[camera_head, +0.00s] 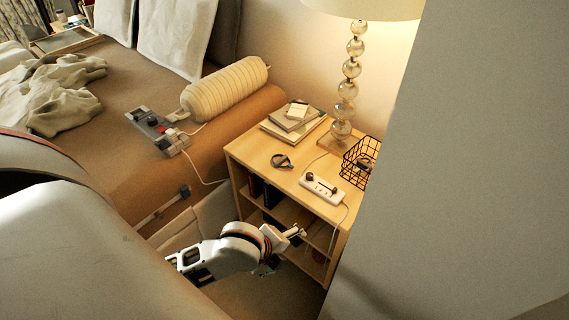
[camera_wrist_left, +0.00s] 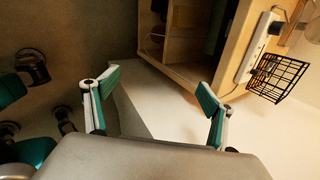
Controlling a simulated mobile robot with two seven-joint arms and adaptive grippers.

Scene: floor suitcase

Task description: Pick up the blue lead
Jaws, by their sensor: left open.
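A small dark coiled loop (camera_head: 283,161), perhaps the blue lead, lies on top of the wooden nightstand (camera_head: 250,151). Its colour is hard to tell; it looks dark blue-grey. It does not show in the left wrist view. My left gripper (camera_head: 291,238) is low in front of the nightstand's open shelves, below the top and apart from the loop. In the left wrist view its two fingers (camera_wrist_left: 160,88) are spread with nothing between them. My right gripper is not in view.
On the nightstand are a white power strip (camera_head: 322,188), a black wire basket (camera_head: 360,158), stacked books (camera_head: 294,122) and a lamp (camera_head: 347,88). A bed with a ribbed bolster (camera_head: 226,90) and another power strip (camera_head: 160,130) stands left. A grey surface (camera_head: 470,180) fills the right.

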